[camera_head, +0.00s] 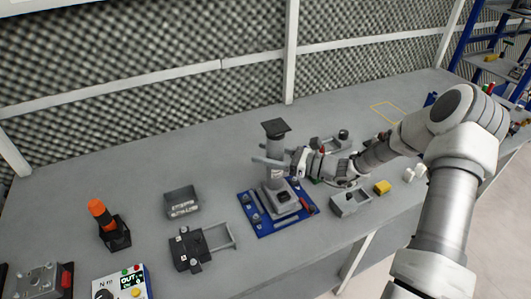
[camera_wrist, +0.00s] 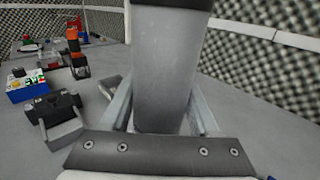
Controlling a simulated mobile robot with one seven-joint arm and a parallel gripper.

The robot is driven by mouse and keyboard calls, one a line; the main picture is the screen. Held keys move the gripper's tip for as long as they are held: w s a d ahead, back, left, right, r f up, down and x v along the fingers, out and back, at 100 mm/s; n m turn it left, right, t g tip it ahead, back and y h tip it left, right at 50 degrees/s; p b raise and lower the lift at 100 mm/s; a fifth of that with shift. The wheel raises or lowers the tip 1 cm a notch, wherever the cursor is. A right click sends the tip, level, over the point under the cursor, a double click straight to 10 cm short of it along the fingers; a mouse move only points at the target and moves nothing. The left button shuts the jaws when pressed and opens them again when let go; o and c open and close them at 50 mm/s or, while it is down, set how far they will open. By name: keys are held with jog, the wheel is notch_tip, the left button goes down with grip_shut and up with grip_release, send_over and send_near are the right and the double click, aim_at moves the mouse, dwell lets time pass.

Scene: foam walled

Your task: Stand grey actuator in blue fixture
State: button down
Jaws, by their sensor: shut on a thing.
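The grey actuator (camera_head: 274,151) is an upright grey cylinder with a dark square flange on top. My gripper (camera_head: 270,163) is shut on its body from the right. In the wrist view, the actuator (camera_wrist: 168,60) fills the middle, between the two fingers of my gripper (camera_wrist: 163,112). The blue fixture (camera_head: 262,229) is a blue plate with a grey block and small parts on it. The actuator's lower end is directly over or at this block. I cannot tell whether it touches or sits in it. The wrist view hides the actuator's lower end.
A grey bin (camera_head: 181,202) and a dark clamp-like device (camera_head: 190,249) lie left of the fixture. An orange-topped part (camera_head: 101,213) stands farther left. A foam wall runs behind the bench.

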jog(key=shift+f+b, duration=0.6)
jog(key=shift+f, duration=0.3)
jog(key=shift+c, duration=0.4)
grip_release()
jog(key=shift+f, duration=0.1)
jog(key=shift+d, duration=0.1)
jog(key=v, duration=1.7)
jog(key=shift+s+d+b, duration=0.1)
jog(key=shift+s+b, duration=0.05)
jog(key=shift+b, duration=0.15)
